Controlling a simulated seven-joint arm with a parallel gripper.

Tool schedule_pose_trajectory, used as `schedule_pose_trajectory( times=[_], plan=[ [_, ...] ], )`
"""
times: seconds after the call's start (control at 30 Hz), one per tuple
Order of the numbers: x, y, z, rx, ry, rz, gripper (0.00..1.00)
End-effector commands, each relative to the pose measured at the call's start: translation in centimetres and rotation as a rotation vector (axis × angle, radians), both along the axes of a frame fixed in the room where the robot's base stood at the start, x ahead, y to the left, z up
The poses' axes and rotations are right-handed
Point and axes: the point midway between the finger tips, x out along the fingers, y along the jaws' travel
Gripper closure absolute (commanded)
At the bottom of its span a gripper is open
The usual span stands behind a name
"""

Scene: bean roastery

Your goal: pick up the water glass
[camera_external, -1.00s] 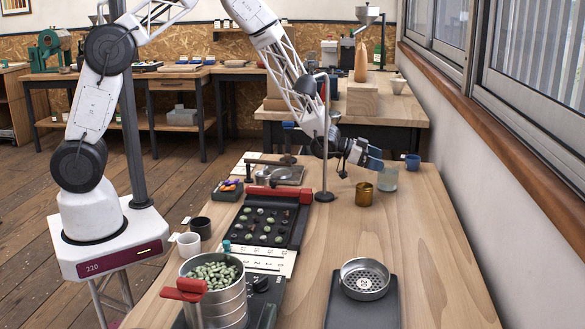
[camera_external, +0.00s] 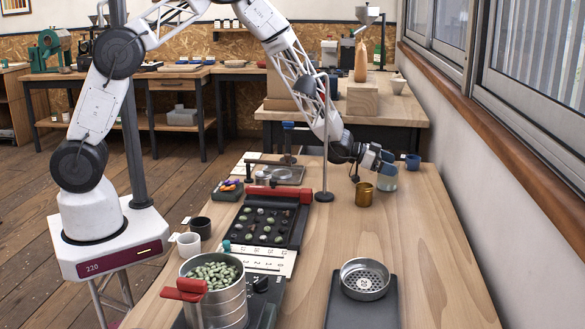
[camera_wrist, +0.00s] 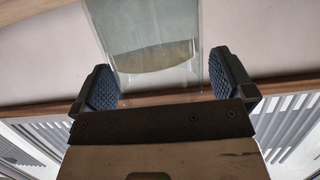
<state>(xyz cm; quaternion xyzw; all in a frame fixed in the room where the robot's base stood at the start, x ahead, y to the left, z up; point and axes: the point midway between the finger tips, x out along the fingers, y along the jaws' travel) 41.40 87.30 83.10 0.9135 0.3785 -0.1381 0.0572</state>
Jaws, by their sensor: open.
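The water glass (camera_external: 387,181) is clear and stands upright on the wooden table, right of the brass cup, with pale contents. In the wrist view the glass (camera_wrist: 155,42) shows between my two blue-padded fingers, with a gap visible on the right side. My gripper (camera_external: 385,163) is open, reaching in from the left at the glass's upper part; it also shows in the wrist view (camera_wrist: 166,85). The fingers partly hide the glass's rim in the external view. I cannot tell whether either pad touches the glass.
The brass cup (camera_external: 364,194) stands just left of the glass. A blue cup (camera_external: 412,162) is close behind it on the right. A thin upright stand (camera_external: 325,150) rises near my wrist. The table is clear in front of the glass, and a wall with windows is on the right.

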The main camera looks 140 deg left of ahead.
Motion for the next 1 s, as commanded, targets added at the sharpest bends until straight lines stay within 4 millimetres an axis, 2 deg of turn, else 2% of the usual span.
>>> schedule_pose_trajectory(
  times=[0.17,0.2,0.7,1.0],
  plan=[
    [-0.01,-0.01,0.00,0.000,0.000,0.000,0.00],
    [-0.01,-0.01,0.00,0.000,0.000,0.000,0.03],
    [-0.02,-0.01,0.01,0.000,0.000,0.000,0.79],
    [0.00,0.04,0.21,0.001,-0.001,0.000,0.79]
  ],
)
